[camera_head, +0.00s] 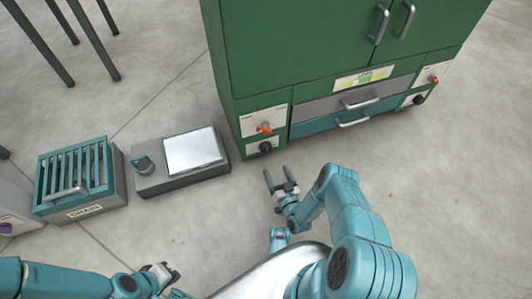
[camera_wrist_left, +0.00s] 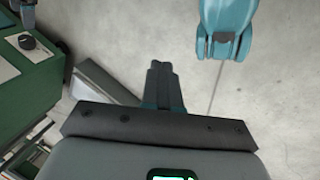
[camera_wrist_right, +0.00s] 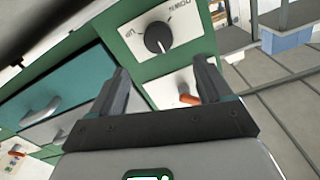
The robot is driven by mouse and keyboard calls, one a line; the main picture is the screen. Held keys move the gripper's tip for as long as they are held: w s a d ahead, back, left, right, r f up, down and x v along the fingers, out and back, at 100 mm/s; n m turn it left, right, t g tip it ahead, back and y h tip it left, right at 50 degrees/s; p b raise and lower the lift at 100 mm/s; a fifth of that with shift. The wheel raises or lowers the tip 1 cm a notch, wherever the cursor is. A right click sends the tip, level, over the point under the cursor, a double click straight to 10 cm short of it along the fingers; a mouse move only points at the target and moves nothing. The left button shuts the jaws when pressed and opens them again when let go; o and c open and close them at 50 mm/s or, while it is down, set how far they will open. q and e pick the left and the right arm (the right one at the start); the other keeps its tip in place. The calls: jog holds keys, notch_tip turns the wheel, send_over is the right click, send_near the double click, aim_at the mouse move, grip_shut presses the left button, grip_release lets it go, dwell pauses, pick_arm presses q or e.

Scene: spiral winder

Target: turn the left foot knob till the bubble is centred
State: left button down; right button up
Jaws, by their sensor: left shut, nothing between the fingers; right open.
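The left foot knob (camera_head: 265,147) is black and sits low on the front left of the green cabinet, below a red lever (camera_head: 264,127). In the right wrist view a black knob (camera_wrist_right: 158,37) with a pale pointer sits on a white panel. My right gripper (camera_head: 281,181) is open and empty, a little in front of the left foot knob and apart from it. My left gripper (camera_head: 168,274) is shut and empty, low over the floor near my body. A white plate with green and yellow marks (camera_head: 364,78) is on the cabinet front; I cannot make out the bubble.
The green cabinet (camera_head: 320,45) has a grey and a teal drawer (camera_head: 320,124). A second black knob (camera_head: 418,98) and red lever (camera_head: 434,79) are at its right. A grey box with a white top (camera_head: 193,150) and a teal slatted crate (camera_head: 85,180) stand left. Floor at right is clear.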

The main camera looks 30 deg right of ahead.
pick_arm(q)
jog(key=shift+t, duration=0.7)
jog(key=w+f+b, duration=0.2)
jog(key=f, duration=0.1)
jog(key=w+f+b, duration=0.1)
jog(key=b, duration=0.1)
jog(key=shift+w+a+f, duration=0.25)
jog(key=shift+a+f, duration=0.05)
jog(key=shift+f, duration=0.05)
pick_arm(e)
jog(key=x, duration=1.1)
jog(key=shift+c, duration=0.3)
jog(key=c, duration=1)
